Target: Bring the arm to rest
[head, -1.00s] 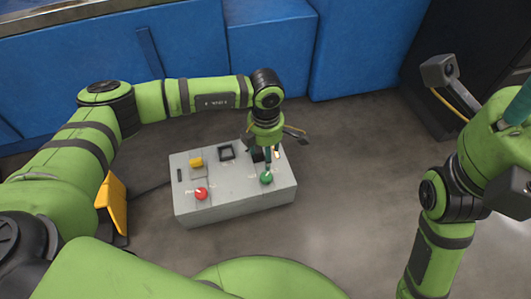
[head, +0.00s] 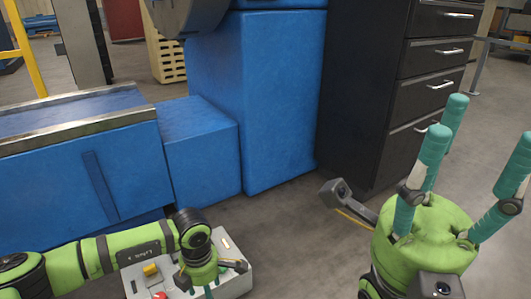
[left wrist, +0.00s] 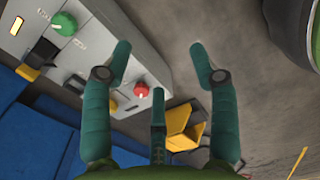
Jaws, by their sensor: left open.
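My left arm comes in at the bottom left of the head view. Its gripper (head: 207,284) is over the grey control box (head: 238,277), and its fingertips are cut off by the lower edge. In the left wrist view my left gripper (left wrist: 160,58) is open, its teal fingers spread with nothing between them. The box (left wrist: 100,30) shows there with a green knob (left wrist: 64,24) and a red knob (left wrist: 141,90), apart from the fingers as far as I can tell. My right gripper (head: 474,130) is raised at the right of the head view, fingers upward, spread and empty.
Blue padded blocks (head: 270,100) stand behind the box, with a black drawer cabinet (head: 365,110) to their right. A grey device on an arm (head: 338,195) is left of my right gripper. A yellow object (left wrist: 182,128) lies near the box.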

